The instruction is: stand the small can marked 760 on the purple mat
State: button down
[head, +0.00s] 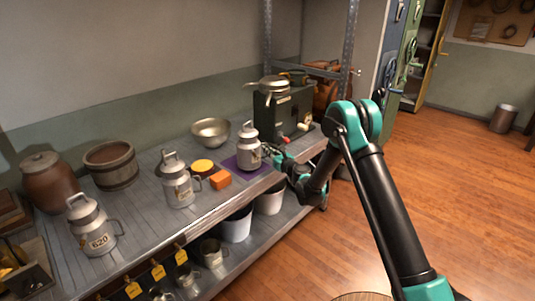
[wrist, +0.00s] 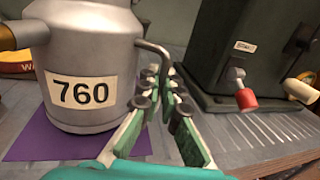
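The small can marked 760 (wrist: 85,80) is upright over the purple mat (wrist: 45,147), its base at or very near the mat's surface; I cannot tell whether it bears fully on it. In the head view the can (head: 249,150) is at the right part of the shelf, over the purple mat (head: 233,166). My gripper (wrist: 163,82) is at the can's right side, its fingers close together around the can's bent handle, seemingly shut on it. The contact is partly hidden by the fingertips. My gripper (head: 272,154) also shows in the head view, low beside the can.
A dark green machine (head: 283,110) with a red knob stands just right of and behind the can. An orange block (head: 220,180), a yellow-topped tin (head: 203,167), another can (head: 179,188) and a can marked 620 (head: 93,228) stand left. A metal bowl (head: 211,132) is behind.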

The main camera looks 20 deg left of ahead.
jog(key=shift+f, duration=0.8)
jog(key=c, duration=2.2)
grip_release()
jog(key=shift+f, duration=0.15)
jog(key=o, duration=0.5)
jog(key=shift+r, duration=0.2)
